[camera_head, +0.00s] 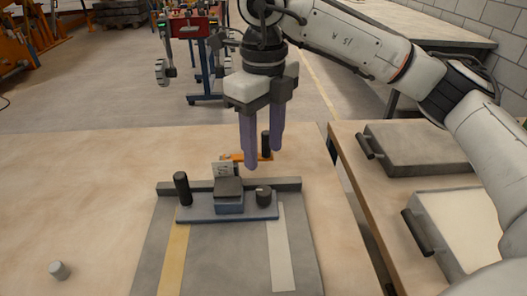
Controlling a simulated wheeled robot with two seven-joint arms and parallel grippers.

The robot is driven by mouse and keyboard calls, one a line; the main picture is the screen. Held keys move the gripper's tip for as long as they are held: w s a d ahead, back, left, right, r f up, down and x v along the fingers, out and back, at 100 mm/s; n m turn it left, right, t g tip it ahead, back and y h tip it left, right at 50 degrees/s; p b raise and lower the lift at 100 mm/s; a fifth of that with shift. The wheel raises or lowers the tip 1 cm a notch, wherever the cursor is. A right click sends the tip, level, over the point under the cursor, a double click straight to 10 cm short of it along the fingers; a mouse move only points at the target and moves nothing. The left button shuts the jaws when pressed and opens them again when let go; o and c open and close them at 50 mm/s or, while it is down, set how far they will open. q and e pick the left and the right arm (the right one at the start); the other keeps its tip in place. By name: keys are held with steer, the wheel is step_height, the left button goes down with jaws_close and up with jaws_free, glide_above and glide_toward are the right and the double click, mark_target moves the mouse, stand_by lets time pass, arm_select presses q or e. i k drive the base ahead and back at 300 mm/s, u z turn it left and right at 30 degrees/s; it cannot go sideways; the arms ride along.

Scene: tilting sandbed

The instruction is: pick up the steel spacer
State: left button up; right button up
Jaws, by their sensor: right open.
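A small grey cylinder (59,271), which looks like the steel spacer, stands on the wooden table (80,190) at the front left. Nothing touches it. My right gripper (263,160) comes in from the right, with its two purple fingers pointing down and apart. It is open and appears empty above the far side of the blue fixture, well to the right of and behind the cylinder. My left gripper is not in view.
A blue fixture (200,213) with a dark block (229,188), a black post (182,187) and a dark knob (263,195) sits on a grey plate (222,262) with a raised back bar. Lidded trays (418,146) stand at right.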

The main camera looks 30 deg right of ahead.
mark_target(57, 269)
steer(key=k, duration=1.5)
